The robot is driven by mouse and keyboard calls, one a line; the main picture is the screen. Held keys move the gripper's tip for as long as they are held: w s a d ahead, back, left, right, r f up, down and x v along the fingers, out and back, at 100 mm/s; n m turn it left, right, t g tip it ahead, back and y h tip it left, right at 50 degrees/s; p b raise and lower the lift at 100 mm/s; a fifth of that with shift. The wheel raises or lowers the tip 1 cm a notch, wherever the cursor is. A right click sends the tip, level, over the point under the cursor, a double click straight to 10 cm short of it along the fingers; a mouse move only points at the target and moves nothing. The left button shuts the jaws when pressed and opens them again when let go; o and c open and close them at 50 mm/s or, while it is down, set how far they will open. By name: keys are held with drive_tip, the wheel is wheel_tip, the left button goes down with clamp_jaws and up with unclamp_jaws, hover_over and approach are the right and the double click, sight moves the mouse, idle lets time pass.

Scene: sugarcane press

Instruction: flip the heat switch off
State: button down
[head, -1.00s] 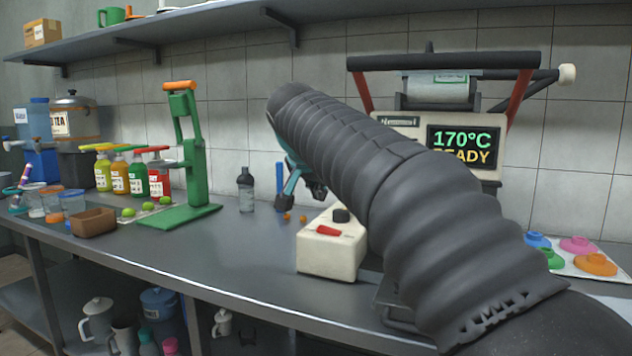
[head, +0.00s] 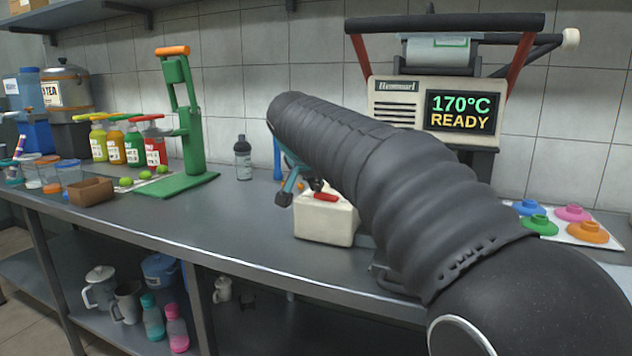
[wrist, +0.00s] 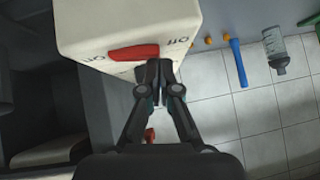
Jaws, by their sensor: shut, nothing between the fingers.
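The heat switch is a red rocker (head: 326,197) on top of a cream control box (head: 325,228) on the counter. In the wrist view the red rocker (wrist: 133,53) lies between an "ON" mark at its left end and an "OFF" mark at its right end. Which way it is tipped I cannot tell. My gripper (wrist: 159,72) is shut and empty, its fingertips close to the rocker's OFF-side end; contact is unclear. In the head view my gripper (head: 299,188) is at the box's top, partly hidden by my arm. The machine's display (head: 461,110) reads "170°C READY".
The press machine (head: 397,100) stands behind the box, partly hidden by my arm. A green hand press (head: 188,125) and a small bottle (head: 243,158) stand to the left. A tray of coloured discs (head: 590,228) lies right.

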drive_tip(key=shift+a+f+b, duration=0.15)
drive_tip(key=shift+f+b, duration=0.2)
drive_tip(key=shift+f, duration=0.15)
drive_tip(key=shift+w+r, duration=0.1)
drive_tip(key=shift+r, duration=0.05)
drive_tip(key=shift+s+d+r, duration=0.3)
drive_tip(key=shift+d+r, duration=0.05)
drive_tip(key=shift+d, duration=0.35)
